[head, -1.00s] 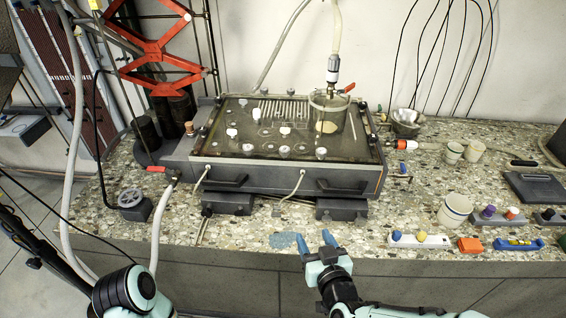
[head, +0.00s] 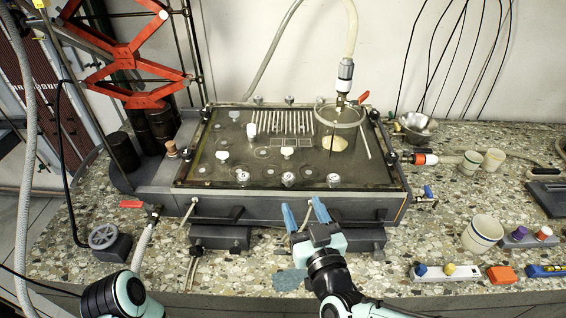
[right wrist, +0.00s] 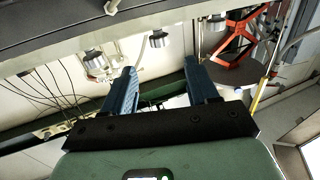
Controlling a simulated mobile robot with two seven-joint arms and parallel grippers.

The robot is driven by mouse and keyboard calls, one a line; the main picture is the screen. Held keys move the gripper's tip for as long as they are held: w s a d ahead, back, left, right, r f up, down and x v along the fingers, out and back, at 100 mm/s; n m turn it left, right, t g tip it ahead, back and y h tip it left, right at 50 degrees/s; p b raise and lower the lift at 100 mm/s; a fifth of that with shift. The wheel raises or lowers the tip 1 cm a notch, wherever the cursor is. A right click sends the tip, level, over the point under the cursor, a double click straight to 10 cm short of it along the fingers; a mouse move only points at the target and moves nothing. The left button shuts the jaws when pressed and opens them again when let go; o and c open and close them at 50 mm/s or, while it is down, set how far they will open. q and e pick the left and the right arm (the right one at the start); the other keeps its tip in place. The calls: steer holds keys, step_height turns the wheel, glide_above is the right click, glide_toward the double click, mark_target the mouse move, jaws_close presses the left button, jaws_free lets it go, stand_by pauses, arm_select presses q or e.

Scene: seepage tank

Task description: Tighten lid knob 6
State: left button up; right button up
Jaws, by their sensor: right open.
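The seepage tank (head: 330,208) stands on the stone bench under a clear lid (head: 215,172) with a dark frame. Silver-white knobs sit along its front edge: a left one (head: 243,177), a middle one (head: 289,179) and a right one (head: 333,180). No numbers are readable, so I cannot tell which is knob 6. My right gripper (head: 305,214) is open and empty, its blue fingers in front of the tank's front wall, below the middle and right knobs. In the right wrist view, silver knobs (right wrist: 158,39) show beyond the open fingers (right wrist: 160,82). My left gripper is out of view.
A glass beaker (head: 338,128) with a hose stands on the lid at the right. A red valve handle (head: 131,204) and a grey wheel (head: 103,236) are at the left.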

mark_target(289, 179)
steer(key=x, duration=1.2)
steer(key=shift+w, duration=0.2)
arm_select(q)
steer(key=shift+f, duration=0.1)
